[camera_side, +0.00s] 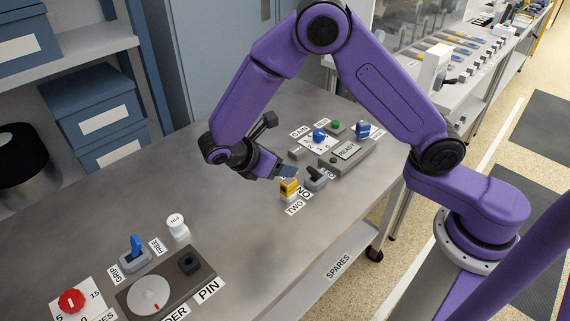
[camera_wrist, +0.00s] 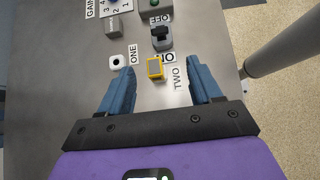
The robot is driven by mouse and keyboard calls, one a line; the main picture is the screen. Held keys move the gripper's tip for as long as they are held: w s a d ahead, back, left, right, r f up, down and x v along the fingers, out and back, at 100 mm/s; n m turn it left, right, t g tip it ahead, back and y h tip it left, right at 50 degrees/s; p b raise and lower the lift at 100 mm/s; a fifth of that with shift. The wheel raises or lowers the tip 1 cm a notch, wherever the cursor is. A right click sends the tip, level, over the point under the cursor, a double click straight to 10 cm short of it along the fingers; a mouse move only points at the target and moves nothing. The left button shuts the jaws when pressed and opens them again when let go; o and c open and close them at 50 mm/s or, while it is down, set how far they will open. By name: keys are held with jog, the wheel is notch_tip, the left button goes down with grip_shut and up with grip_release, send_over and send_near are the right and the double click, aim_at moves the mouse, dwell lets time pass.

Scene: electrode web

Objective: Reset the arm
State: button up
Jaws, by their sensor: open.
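My purple arm reaches over the grey bench, and my gripper (camera_side: 283,172) is low over it, beside a small yellow block (camera_side: 289,187). In the wrist view my gripper (camera_wrist: 161,72) has its two blue fingers spread wide apart. The yellow block (camera_wrist: 155,69) shows in the gap between them, near the label TWO, touching neither finger. A grey switch with a dark lever (camera_wrist: 161,37) stands just beyond the block; it also shows in the side view (camera_side: 316,178). A white piece with a black hole (camera_wrist: 117,61) sits by the label ONE.
A grey unit with a READY display (camera_side: 346,150) and blue knobs stands behind the switch. At the bench's near left are a blue-levered GRIP switch (camera_side: 136,254), a white knob (camera_side: 178,228), a dark tray with a disc (camera_side: 149,295) and a red knob (camera_side: 71,301). The bench's middle is clear.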

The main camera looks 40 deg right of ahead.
jog(key=shift+a+r, duration=0.1)
jog(key=shift+r, duration=0.1)
jog(key=s+d+r+m+y, duration=0.1)
jog(key=s+d+r+y, duration=0.1)
jog(key=s, duration=0.6)
jog(key=s+d+r+m+y, duration=0.2)
jog(key=s+d+r+y, duration=0.1)
jog(key=s, duration=0.5)
jog(key=s+d+r+m+y, duration=0.2)
jog(key=s+r+y, duration=0.2)
jog(key=s, duration=0.5)
jog(key=shift+d+y, duration=0.15)
jog(key=shift+y, duration=0.45)
jog(key=shift+r, duration=0.1)
